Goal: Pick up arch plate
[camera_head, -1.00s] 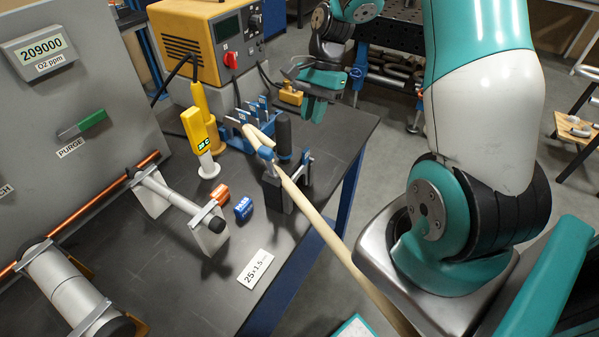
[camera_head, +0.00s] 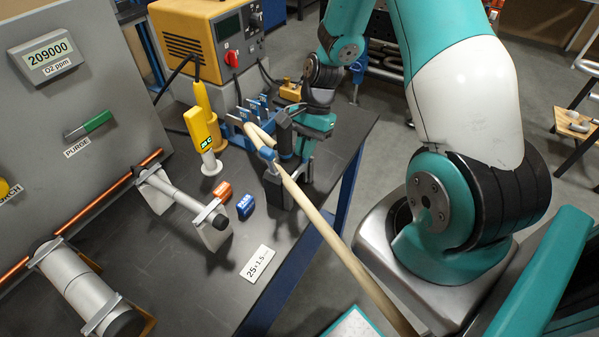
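A blue rack (camera_head: 229,130) stands on the dark bench, holding several upright plates (camera_head: 256,106) with small blue labels. The labels are too small to read, so I cannot tell which plate is the arch plate. My gripper (camera_head: 308,128) is low over the right part of the bench, to the right of the rack and close beside a black-handled tool (camera_head: 284,132) in a stand. My wrist and the tool partly hide its fingers. I cannot see whether it touches anything or holds anything.
A yellow power unit (camera_head: 207,42) is behind.

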